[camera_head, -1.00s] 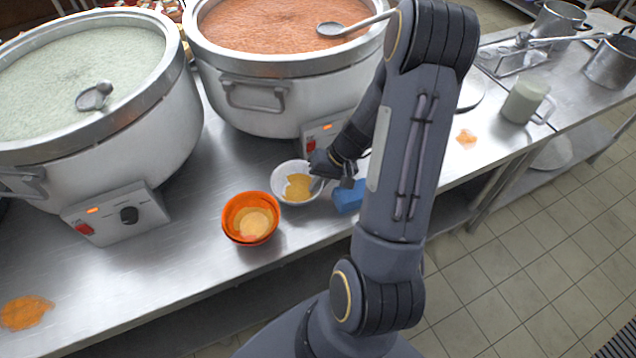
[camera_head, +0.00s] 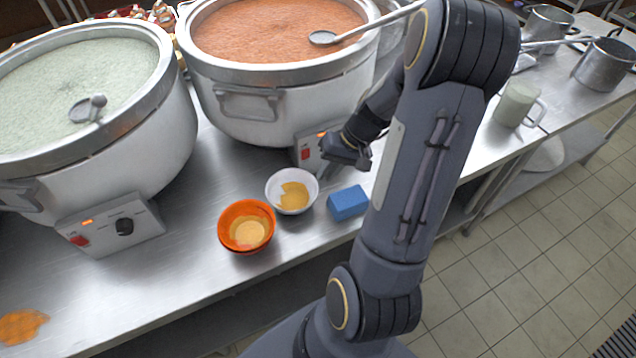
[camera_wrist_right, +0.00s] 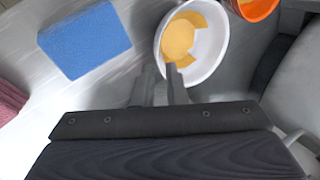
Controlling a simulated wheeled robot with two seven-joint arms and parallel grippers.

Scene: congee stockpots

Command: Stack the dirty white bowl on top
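The dirty white bowl (camera_head: 292,190) stands upright on the steel counter, with a yellow-orange residue inside. It also shows in the right wrist view (camera_wrist_right: 208,62), just beyond the fingertips. To its left in the head view is an orange bowl (camera_head: 246,228) with food residue; a second rim seems to show under it. My right gripper (camera_head: 325,168) is above and to the right of the white bowl, apart from it. In the wrist view its two fingers (camera_wrist_right: 160,85) stand a little apart with nothing between them. My left gripper is not in view.
A blue sponge (camera_head: 348,203) lies right of the white bowl. Two large stockpots (camera_head: 270,100) with control boxes (camera_head: 112,226) stand behind. An orange spill (camera_head: 20,327) lies at the left. A mug (camera_head: 516,104) and metal pots stand at the right. The counter's front edge is close to the bowls.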

